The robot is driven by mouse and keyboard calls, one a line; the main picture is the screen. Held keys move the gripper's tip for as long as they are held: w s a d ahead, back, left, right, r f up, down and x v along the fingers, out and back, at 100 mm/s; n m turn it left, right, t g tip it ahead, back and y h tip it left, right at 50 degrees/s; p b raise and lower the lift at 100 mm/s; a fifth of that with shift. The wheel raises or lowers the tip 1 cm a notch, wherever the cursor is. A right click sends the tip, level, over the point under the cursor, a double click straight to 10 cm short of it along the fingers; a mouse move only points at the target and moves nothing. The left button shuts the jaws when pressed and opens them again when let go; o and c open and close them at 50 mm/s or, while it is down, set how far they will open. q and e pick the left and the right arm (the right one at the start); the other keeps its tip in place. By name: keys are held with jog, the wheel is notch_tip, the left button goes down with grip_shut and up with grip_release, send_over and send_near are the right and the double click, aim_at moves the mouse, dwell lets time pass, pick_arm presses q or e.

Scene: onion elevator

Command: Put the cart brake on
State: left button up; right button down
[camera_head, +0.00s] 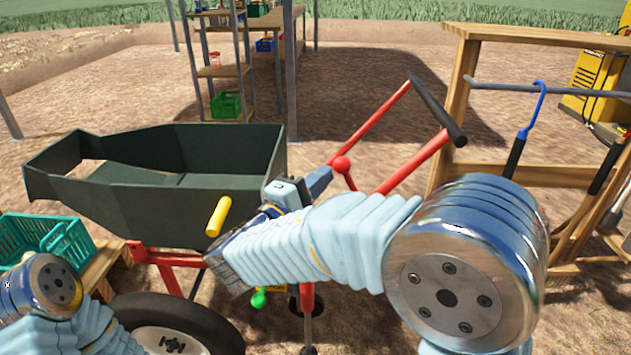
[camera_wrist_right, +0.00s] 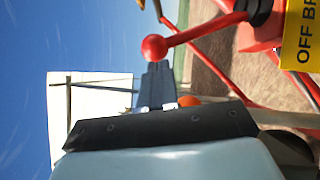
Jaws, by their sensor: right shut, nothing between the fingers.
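The cart has a dark green tray (camera_head: 190,205), a red frame and a push handle with a black grip (camera_head: 437,108). A red lever with a round red knob (camera_head: 341,165) stands on it; the knob shows close up in the wrist view (camera_wrist_right: 154,47). My right gripper (camera_head: 320,180) is shut and empty, its fingertips (camera_wrist_right: 157,68) right by the knob; I cannot tell whether they touch it. A yellow label (camera_wrist_right: 300,40) reading "OFF BR", cut off by the picture edge, is beside the lever's base. My left gripper is out of view.
A yellow grip (camera_head: 218,215) and a green knob (camera_head: 258,299) are near my right forearm. A wooden rack (camera_head: 520,172) with hanging tools stands at the right. A teal crate (camera_head: 80,246) is at the left. Shelves (camera_head: 222,70) stand behind the cart.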

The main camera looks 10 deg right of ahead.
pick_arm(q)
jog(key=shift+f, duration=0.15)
pick_arm(e)
jog(key=shift+d+r, duration=0.1)
jog(key=shift+s+d+r+m+g+y+b, duration=0.2)
jog(key=shift+d+r+m+b, duration=0.1)
jog(key=shift+d+m, duration=0.1)
jog(key=shift+s+d+r+m+g+y+b, duration=0.1)
jog(key=shift+d+r+m+g+b, duration=0.1)
jog(key=shift+d+m+b, duration=0.15)
pick_arm(q)
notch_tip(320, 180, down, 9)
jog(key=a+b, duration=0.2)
jog(key=b, duration=0.5)
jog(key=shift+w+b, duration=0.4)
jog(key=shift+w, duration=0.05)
pick_arm(e)
jog(key=s+d+r+m+g+y, duration=0.2)
jog(key=d+m+y, duration=0.2)
jog(key=d, duration=0.5)
jog(key=shift+s+d+m, duration=0.4)
jog(key=shift+m, duration=0.75)
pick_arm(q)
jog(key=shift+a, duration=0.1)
pick_arm(e)
jog(key=shift+d+y, duration=0.1)
jog(key=shift+y, duration=0.2)
jog(key=shift+r, duration=0.1)
